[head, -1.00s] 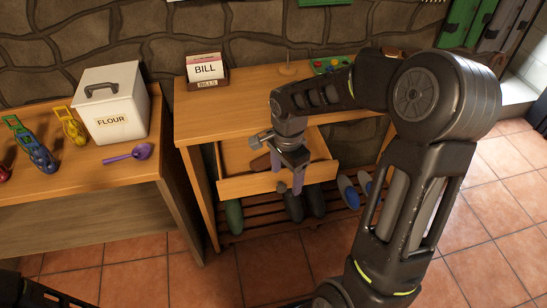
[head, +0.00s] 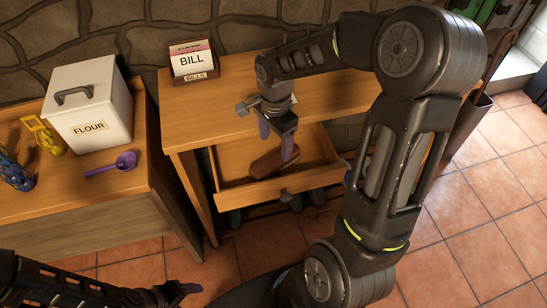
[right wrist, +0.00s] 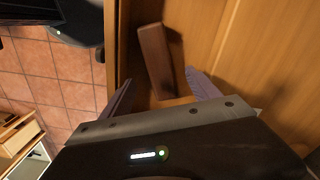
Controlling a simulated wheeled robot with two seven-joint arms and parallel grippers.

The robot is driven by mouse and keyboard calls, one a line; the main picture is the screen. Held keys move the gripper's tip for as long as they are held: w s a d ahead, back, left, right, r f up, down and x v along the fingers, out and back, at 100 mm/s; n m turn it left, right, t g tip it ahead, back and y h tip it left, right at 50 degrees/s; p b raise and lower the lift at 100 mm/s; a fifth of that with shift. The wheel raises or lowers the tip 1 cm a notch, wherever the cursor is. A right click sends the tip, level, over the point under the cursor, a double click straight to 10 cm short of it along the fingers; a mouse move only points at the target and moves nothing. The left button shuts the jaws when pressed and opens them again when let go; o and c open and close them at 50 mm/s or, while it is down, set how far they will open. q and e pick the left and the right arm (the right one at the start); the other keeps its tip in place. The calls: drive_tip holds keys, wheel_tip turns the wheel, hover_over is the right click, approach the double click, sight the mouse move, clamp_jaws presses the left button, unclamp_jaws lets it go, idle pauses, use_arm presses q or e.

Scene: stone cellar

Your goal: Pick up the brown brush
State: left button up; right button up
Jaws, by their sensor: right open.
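The brown brush (head: 268,163) lies in the open wooden drawer (head: 300,188) in the head view. In the right wrist view the brush (right wrist: 157,60) shows as a plain brown block lying lengthwise beyond the fingers. My right gripper (head: 276,140) is open and empty, pointing down above the drawer, with one finger partly in front of the brush. In the right wrist view its two purple-grey fingers (right wrist: 158,80) stand apart, either side of the brush's near end. My left gripper (head: 177,291) is low at the left, away from the drawer; its jaw opening is unclear.
The drawer belongs to a wooden table (head: 215,105) carrying a bill holder (head: 192,63). A second table at left holds a flour box (head: 90,105) and purple scoop (head: 112,165). A dark bin (head: 468,120) stands at right. Tiled floor in front is clear.

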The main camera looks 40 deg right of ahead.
sight(275, 159)
drive_tip(key=shift+f, duration=1.3)
drive_tip(key=shift+f+p, duration=0.8)
drive_tip(key=shift+f, duration=1.85)
clamp_jaws()
drive_tip(key=shift+r, duration=0.2)
wheel_tip(275, 159, up, 10)
drive_tip(key=shift+f+b, duration=0.1)
drive_tip(key=shift+b, duration=0.5)
